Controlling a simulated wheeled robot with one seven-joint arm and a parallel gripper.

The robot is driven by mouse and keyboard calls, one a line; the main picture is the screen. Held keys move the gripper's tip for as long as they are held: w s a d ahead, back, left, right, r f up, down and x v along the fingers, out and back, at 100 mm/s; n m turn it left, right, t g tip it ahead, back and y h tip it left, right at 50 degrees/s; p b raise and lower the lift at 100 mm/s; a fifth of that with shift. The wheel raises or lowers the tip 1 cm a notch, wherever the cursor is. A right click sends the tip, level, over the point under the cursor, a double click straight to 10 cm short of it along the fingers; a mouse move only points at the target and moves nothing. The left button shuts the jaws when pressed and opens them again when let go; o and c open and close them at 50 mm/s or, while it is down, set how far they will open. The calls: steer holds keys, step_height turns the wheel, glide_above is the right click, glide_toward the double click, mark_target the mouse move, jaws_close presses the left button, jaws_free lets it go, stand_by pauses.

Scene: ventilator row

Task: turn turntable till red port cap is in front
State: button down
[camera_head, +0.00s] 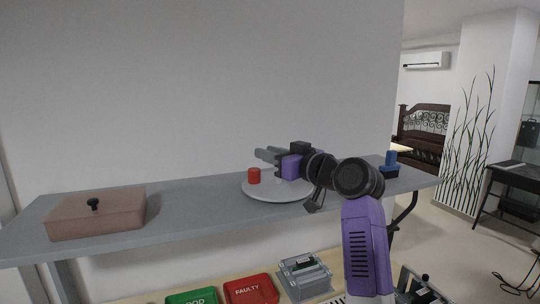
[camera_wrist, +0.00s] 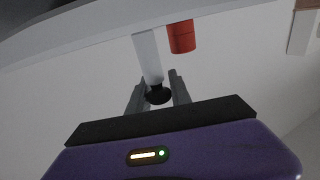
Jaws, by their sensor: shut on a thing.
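The turntable (camera_head: 278,194) is a round pale grey disc on the grey shelf. The red port cap (camera_head: 254,175) stands upright at the left part of the disc; it also shows at the top of the wrist view (camera_wrist: 181,37). My gripper (camera_head: 266,155) reaches over the disc from the right, its grey fingers pointing left. In the wrist view my gripper (camera_wrist: 160,91) is shut on a black knob (camera_wrist: 158,95) at the end of a pale post (camera_wrist: 148,58). The red cap is apart from the fingers. My gripper and wrist hide the back right of the disc.
A brownish lidded box (camera_head: 97,213) with a black knob sits at the shelf's left. A blue and black item (camera_head: 390,164) stands at its right end. Below are a green bin (camera_head: 190,297), a red bin (camera_head: 250,290) and a grey device (camera_head: 304,273). The shelf between box and disc is clear.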

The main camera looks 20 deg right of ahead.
steer(key=c, duration=1.3)
jaws_free()
steer(key=b, duration=0.2)
glide_above(292, 189)
steer(key=shift+o, duration=0.3)
